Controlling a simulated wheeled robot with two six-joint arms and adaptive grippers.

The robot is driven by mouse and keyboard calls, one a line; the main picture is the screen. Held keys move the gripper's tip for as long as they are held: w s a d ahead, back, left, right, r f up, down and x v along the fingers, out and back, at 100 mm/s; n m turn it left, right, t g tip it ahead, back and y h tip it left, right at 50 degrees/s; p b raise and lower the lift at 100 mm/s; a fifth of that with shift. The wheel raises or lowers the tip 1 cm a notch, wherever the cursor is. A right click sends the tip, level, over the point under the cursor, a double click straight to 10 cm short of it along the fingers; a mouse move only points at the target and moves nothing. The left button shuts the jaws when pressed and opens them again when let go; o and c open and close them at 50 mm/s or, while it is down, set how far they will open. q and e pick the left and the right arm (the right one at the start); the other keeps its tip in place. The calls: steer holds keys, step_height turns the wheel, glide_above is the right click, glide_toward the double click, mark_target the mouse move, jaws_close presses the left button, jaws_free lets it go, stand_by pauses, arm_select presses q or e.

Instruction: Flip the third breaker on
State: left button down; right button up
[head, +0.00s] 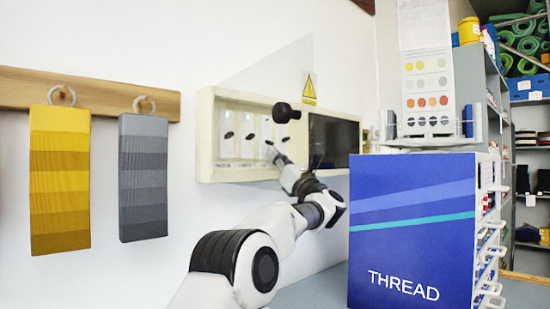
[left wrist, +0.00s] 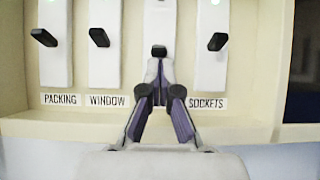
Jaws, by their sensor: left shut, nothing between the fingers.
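The cream breaker panel (head: 206,135) is on the white wall, with a row of white breakers with black levers. In the left wrist view, the levers above the PACKING (left wrist: 44,38), WINDOW (left wrist: 99,37) and SOCKETS (left wrist: 217,41) labels stick out. The third breaker's lever (left wrist: 158,50) sits slightly lower than its neighbours, straight above my fingertips. Its label is hidden behind my gripper. My left gripper (head: 272,148) is shut and empty in front of the third breaker; it also shows in the left wrist view (left wrist: 158,68). I cannot tell whether it touches the lever.
A clear raised cover (head: 272,62) with a black knob (head: 282,113) juts out above the panel. A dark screen (head: 333,142) is at the panel's right. A blue THREAD cabinet (head: 410,245) stands to the right of my arm. Yellow (head: 60,180) and grey (head: 143,178) swatches hang left.

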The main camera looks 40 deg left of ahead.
arm_select(q)
steer(key=shift+d, duration=0.15)
arm_select(e)
steer(key=shift+f, duration=0.2)
arm_select(q)
steer(key=r, duration=0.1)
steer(key=d+r+b, duration=0.1)
steer(key=shift+s+d+r, duration=0.1)
steer(key=shift+r, duration=0.25)
arm_select(e)
steer(key=shift+f, duration=0.45)
arm_select(q)
steer(key=shift+d, duration=0.1)
arm_select(e)
steer(key=shift+f, duration=0.1)
